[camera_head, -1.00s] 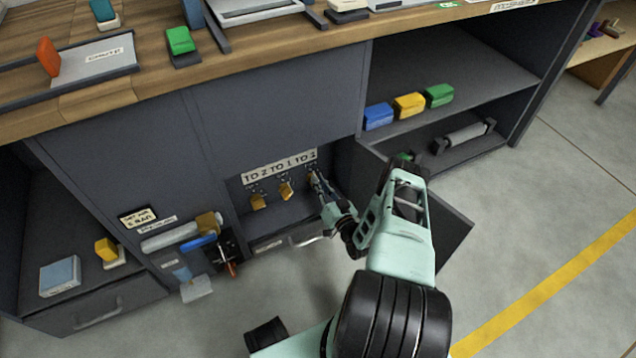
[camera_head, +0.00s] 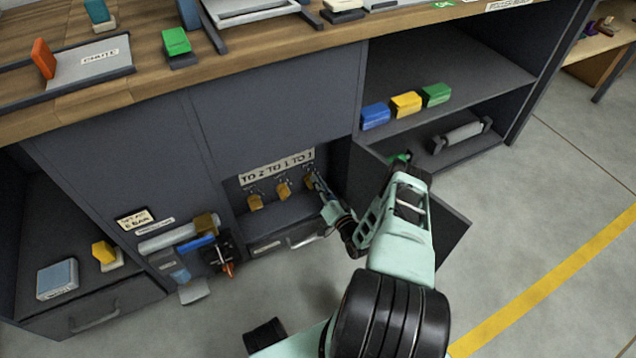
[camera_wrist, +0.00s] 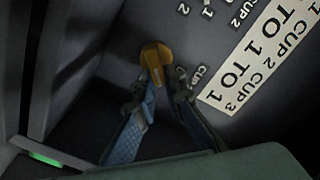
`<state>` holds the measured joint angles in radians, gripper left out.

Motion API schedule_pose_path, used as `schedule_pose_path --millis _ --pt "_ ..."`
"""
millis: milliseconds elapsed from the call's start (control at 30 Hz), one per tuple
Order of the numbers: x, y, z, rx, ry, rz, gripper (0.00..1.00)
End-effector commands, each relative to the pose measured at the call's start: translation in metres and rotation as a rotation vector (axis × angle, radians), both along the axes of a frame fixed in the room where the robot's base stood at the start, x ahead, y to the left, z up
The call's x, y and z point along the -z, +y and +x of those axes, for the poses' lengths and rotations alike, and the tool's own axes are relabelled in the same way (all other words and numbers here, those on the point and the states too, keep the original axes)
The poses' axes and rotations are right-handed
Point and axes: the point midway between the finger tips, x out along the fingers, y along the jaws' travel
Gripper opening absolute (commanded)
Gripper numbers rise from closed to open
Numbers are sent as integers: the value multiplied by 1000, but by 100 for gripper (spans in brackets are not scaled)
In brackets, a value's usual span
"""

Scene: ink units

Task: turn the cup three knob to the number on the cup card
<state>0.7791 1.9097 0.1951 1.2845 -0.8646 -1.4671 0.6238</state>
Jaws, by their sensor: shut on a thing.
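The cup three knob (camera_wrist: 157,55) is yellow and sits on the dark panel, rightmost of three yellow knobs in the head view (camera_head: 309,181). My gripper (camera_wrist: 162,82) has its two fingers on either side of this knob, shut on it. The fingers hide part of the knob, and its pointing direction is unclear. Digits 1 and 2 are printed near the knobs. The cup card (camera_wrist: 256,55) is a white strip above the knobs; in the wrist view its cup 3 part reads "TO 1". It also shows in the head view (camera_head: 277,167).
The other two yellow knobs (camera_head: 255,202) (camera_head: 283,189) are to the left in the same recess. An open door (camera_head: 440,220) stands right of my arm. Blue, yellow and green blocks (camera_head: 406,104) sit on the right shelf.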

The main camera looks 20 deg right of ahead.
Motion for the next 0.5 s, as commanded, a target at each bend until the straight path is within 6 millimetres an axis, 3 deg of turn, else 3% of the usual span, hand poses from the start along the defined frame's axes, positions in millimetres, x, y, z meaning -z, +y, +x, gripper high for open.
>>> schedule_pose_path --millis 167,200,333,500 --pt "0 0 2 0 0 -2 0" --pt "0 0 2 -1 -1 -2 12" --pt "0 0 1 -1 -1 -2 26" --pt "0 0 1 0 0 -2 28"
